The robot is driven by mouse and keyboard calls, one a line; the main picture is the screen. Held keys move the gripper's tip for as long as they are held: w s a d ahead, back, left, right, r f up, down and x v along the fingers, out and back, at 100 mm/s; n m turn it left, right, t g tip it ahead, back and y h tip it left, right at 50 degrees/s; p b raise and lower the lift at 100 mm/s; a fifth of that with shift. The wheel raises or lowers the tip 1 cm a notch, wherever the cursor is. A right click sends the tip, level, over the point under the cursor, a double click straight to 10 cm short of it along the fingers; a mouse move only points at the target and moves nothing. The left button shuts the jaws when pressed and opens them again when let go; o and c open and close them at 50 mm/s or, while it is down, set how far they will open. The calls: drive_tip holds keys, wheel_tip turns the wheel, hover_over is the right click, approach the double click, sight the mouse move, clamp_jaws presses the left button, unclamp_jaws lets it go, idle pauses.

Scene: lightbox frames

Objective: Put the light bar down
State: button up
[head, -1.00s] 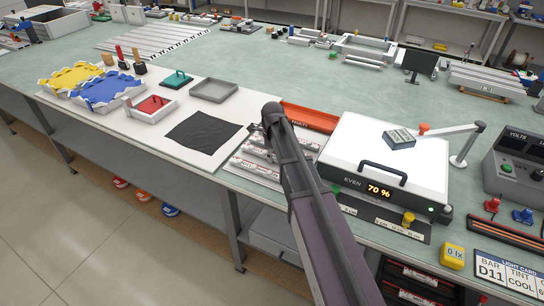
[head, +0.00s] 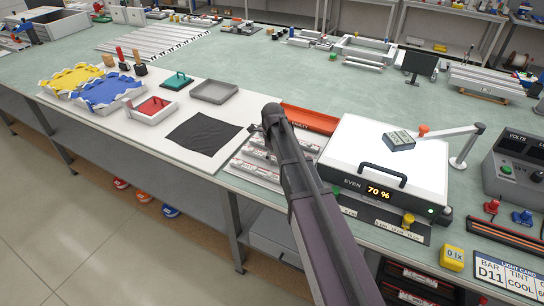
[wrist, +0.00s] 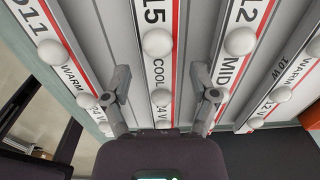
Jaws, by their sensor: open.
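The fingers appear apart from the bar; the exact gap and height are hard to tell. This bar lies in a row with a bar (wrist: 62,75) marked WARM on the left, a bar (wrist: 232,62) marked MID and another WARM bar (wrist: 298,68) on the right. In the head view the row of light bars (head: 256,171) lies at the bench's front, and my arm hides part of it and most of the gripper.
A black cloth (head: 203,133) lies left of the bars. An orange-red tray (head: 309,117) is behind them. A white box (head: 390,150) reading "EVEN 70 %" stands close on the right. A grey tray (head: 214,91) and a red-lined box (head: 152,107) stand farther left.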

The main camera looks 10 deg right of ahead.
sight(274, 160)
wheel_tip(274, 160, up, 12)
drive_tip(key=p, duration=1.1)
drive_tip(key=shift+f, duration=0.2)
drive_tip(key=shift+s, duration=0.1)
idle(0.4)
drive_tip(key=s+d+n, duration=0.2)
drive_tip(key=s+n, duration=0.9)
drive_tip(key=n, duration=0.1)
drive_tip(key=s+d+n, duration=0.3)
drive_tip(key=s+n, duration=0.7)
drive_tip(key=n, duration=0.3)
drive_tip(key=shift+s, duration=0.4)
